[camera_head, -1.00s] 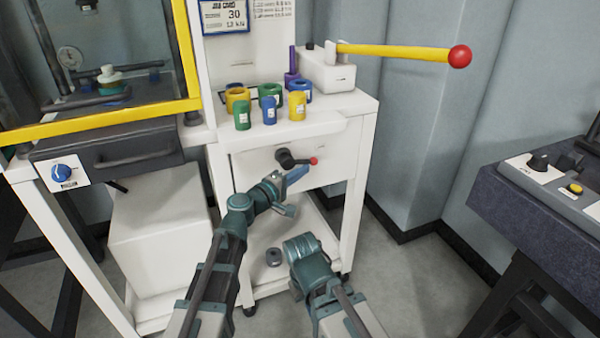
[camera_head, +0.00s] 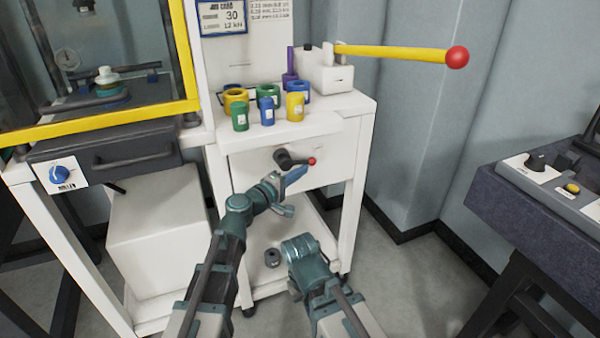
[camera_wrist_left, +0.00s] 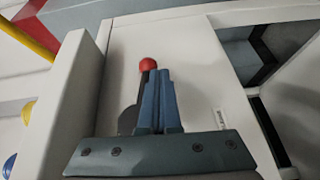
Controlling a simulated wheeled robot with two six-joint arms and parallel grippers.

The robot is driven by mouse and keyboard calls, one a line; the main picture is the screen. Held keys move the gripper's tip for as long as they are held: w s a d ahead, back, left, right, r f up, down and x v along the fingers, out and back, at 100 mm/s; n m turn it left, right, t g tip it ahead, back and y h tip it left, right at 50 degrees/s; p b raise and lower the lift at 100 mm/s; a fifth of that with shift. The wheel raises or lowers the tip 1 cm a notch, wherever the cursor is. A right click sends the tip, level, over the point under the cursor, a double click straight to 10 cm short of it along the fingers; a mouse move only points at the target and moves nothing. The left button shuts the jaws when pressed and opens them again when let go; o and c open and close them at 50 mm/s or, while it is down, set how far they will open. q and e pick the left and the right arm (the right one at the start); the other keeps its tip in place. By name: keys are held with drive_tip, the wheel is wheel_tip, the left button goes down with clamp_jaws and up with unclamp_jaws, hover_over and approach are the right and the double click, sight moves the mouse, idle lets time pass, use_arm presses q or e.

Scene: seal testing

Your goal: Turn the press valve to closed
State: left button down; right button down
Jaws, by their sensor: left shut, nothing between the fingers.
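The press valve (camera_head: 290,160) is a black hub with a short lever ending in a red ball, on the white front panel of the press stand. In the head view its lever points right, nearly level. My left gripper (camera_head: 298,174) is shut and empty, with blue fingers just below the lever. In the left wrist view the red ball (camera_wrist_left: 148,64) shows just beyond the fingertips (camera_wrist_left: 158,76), and the black hub is partly hidden behind the fingers. I cannot tell whether they touch the lever.
Several coloured cups (camera_head: 268,111) stand on the ledge above the valve. A yellow lever with a red ball (camera_head: 457,57) sticks out right above the stand. A blue knob (camera_head: 60,174) is at left. A dark bench (camera_head: 530,215) stands at right, with open floor before it.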

idle(0.8)
use_arm(q)
drive_tip(key=s+a+f+b, duration=0.6)
drive_tip(key=s+a, duration=0.1)
drive_tip(key=s, duration=0.1)
idle(0.4)
drive_tip(key=shift+f, duration=0.1)
drive_tip(key=shift+f, duration=0.1)
